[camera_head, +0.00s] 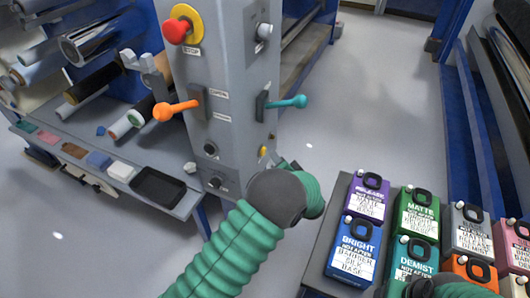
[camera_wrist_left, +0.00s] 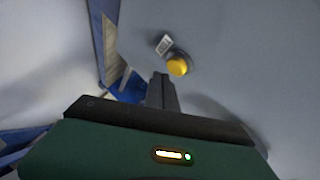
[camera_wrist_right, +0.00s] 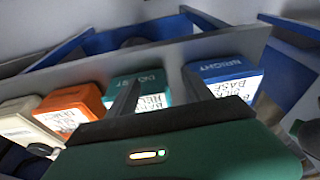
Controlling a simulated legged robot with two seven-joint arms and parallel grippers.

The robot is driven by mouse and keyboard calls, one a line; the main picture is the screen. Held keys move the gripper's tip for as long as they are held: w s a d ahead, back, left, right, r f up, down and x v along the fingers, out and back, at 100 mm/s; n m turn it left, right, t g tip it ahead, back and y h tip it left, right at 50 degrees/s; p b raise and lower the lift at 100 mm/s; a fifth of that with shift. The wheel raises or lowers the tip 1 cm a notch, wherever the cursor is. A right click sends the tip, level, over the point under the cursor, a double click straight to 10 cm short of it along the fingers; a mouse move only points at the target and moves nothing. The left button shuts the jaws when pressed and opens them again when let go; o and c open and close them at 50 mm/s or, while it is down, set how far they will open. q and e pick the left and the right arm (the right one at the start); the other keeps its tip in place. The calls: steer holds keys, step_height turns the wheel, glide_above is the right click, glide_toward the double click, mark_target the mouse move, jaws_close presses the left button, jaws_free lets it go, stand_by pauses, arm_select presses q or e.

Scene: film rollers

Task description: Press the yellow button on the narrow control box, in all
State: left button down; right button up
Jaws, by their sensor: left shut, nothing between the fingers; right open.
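The narrow control box (camera_head: 215,90) is a tall grey column at centre left in the head view. The yellow button (camera_head: 262,151) is low on its right-hand face, partly beside my left gripper (camera_head: 269,158). In the left wrist view the yellow button (camera_wrist_left: 178,66) sits on a dark round base next to a small white label. My left gripper (camera_wrist_left: 162,90) is shut and empty, its fingertips just below and left of the button in that view; I cannot tell whether they touch the box. My right gripper (camera_wrist_right: 160,86) is open and empty over the bottles.
The box also carries a red stop knob (camera_head: 176,30), an orange lever (camera_head: 176,109), a teal lever (camera_head: 287,102) and black knobs. Several labelled bottles (camera_head: 355,248) stand at right. A shelf with a black tray (camera_head: 158,187) and rollers is at left. Floor between is clear.

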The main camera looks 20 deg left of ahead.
steer(key=shift+r, duration=0.1)
stand_by(0.6)
arm_select(q)
steer(key=shift+a+r+p, duration=0.1)
steer(key=shift+a+p, duration=0.35)
steer(key=shift+p, duration=0.05)
arm_select(e)
steer(key=shift+r, duration=0.4)
arm_select(q)
steer(key=shift+a+p, duration=0.3)
steer(key=shift+a, duration=0.2)
arm_select(e)
steer(key=shift+r, duration=0.3)
arm_select(q)
steer(key=shift+d+p, duration=0.35)
steer(key=shift+d, duration=0.5)
arm_select(e)
steer(key=shift+r, duration=0.4)
arm_select(q)
steer(key=shift+d, duration=0.1)
